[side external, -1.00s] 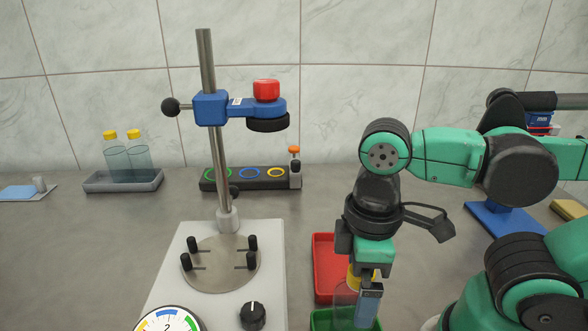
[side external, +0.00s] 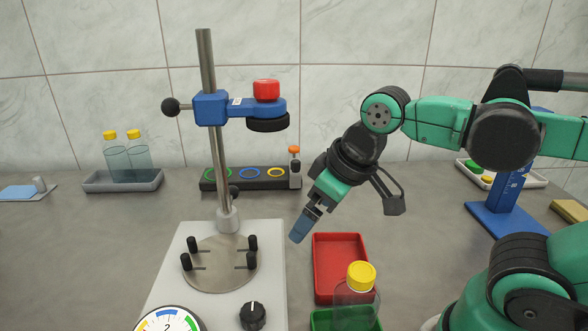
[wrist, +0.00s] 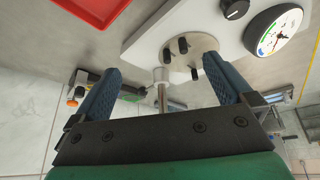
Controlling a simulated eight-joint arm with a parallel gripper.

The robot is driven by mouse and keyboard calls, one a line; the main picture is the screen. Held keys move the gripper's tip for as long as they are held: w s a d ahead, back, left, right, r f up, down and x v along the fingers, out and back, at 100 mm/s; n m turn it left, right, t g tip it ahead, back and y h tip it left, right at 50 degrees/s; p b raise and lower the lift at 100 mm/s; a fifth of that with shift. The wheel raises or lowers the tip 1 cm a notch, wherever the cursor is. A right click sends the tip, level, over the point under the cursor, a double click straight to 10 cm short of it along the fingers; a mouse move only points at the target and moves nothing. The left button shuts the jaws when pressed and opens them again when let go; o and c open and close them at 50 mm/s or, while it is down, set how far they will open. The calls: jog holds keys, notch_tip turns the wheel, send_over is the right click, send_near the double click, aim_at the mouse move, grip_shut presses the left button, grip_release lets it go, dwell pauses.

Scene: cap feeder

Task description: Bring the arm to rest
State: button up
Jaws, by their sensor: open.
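My gripper (side external: 300,228) is in the air above the bench, to the left of and above the red tray (side external: 322,292). Its fingers point down and to the left. In the wrist view my gripper (wrist: 158,85) shows two blue fingers spread wide, with nothing between them. A clear bottle with a yellow cap (side external: 361,276) stands upright in the green tray (side external: 318,318), clear of my gripper. The lower part of the green tray is cut off by the frame edge.
A capping stand (side external: 222,140) with a blue arm and red cap rises left of my gripper, on a white base (side external: 268,240) with a gauge (side external: 168,318). A grey tray (side external: 122,185) holds two capped bottles. A dark panel with coloured rings (side external: 250,184) stands behind. A blue stand (side external: 505,215) is at right.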

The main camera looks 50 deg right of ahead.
jog(key=w+d+f+m+t, duration=0.2)
jog(key=shift+d+h, duration=0.3)
dwell(1.0)
